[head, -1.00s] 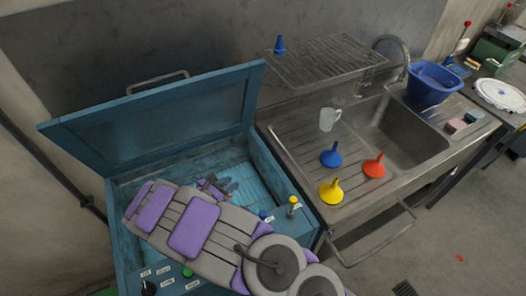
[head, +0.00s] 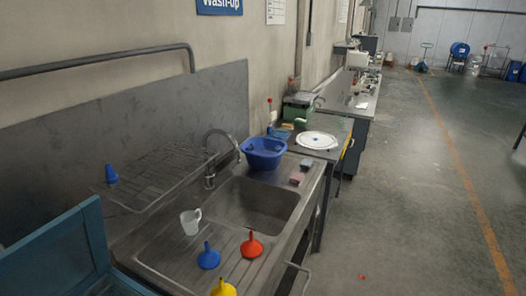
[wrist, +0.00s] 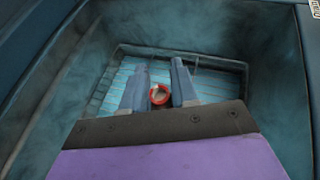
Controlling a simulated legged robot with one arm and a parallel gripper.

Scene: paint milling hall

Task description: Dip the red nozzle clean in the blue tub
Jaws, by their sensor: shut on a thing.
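The blue tub (head: 264,154) stands at the far right end of the sink unit in the head view, apart from my gripper. My gripper (wrist: 158,74) shows in the wrist view, its two grey-blue fingers inside the blue cabinet. It is shut on the red nozzle (wrist: 159,97), which shows as a small red ring with a pale inside between the fingers. The nozzle's far end is hidden, and paint on it cannot be made out. The tub's contents cannot be made out clearly.
The blue cabinet's walls (wrist: 60,75) surround my gripper, above a slatted floor (wrist: 215,85). Its raised lid (head: 55,255) stands left of the sink (head: 255,205). A mug (head: 190,221) and blue, red (head: 251,246) and yellow funnels stand on the drainboard. Open floor (head: 400,200) lies right.

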